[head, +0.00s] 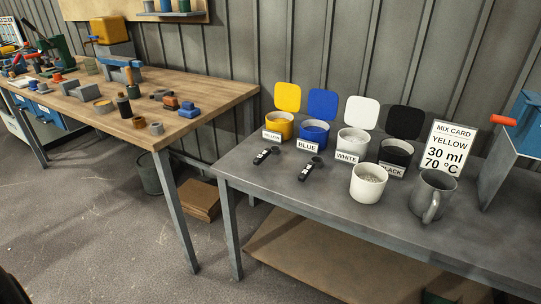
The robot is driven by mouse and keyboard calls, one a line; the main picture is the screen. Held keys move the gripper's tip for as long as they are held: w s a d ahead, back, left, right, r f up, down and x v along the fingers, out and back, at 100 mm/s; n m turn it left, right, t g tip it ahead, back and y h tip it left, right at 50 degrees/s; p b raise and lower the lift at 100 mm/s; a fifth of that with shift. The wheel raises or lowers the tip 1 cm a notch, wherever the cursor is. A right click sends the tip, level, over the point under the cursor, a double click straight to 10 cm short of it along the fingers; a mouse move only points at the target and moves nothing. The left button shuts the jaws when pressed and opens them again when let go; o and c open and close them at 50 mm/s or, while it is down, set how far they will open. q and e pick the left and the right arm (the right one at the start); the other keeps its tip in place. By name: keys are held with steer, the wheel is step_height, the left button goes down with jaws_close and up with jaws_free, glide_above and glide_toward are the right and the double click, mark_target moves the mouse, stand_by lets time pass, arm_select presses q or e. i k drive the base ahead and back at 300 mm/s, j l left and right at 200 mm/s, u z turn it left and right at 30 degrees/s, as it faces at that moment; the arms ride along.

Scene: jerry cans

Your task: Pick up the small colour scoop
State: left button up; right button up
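Two dark scoops lie flat on the grey table (235,172). One scoop (264,156) lies in front of the yellow pot (279,127). The other scoop (309,171) lies in front of the blue pot (314,134), a little to the right. Both have a black handle with a pale mark and a cup at the far end. I cannot tell for sure which is smaller. Neither of my grippers shows in the head view.
A white pot (353,142), a black pot (396,153), a pale filled cup (368,184) and a grey mug (432,196) stand right of the scoops. The mix card (453,148) reads yellow, 30 ml, 70 °C. A cluttered wooden bench (215,95) is left. The table's front-left is clear.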

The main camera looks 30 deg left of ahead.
mark_target(267, 155)
steer(key=i+j+z, duration=0.2)
steer(key=j, duration=0.3)
steer(key=i+j+z, duration=0.1)
steer(key=j+z, duration=0.15)
steer(key=j, duration=0.25)
steer(key=i+j+z, duration=0.2)
steer(key=j, duration=0.3)
steer(key=k, duration=0.1)
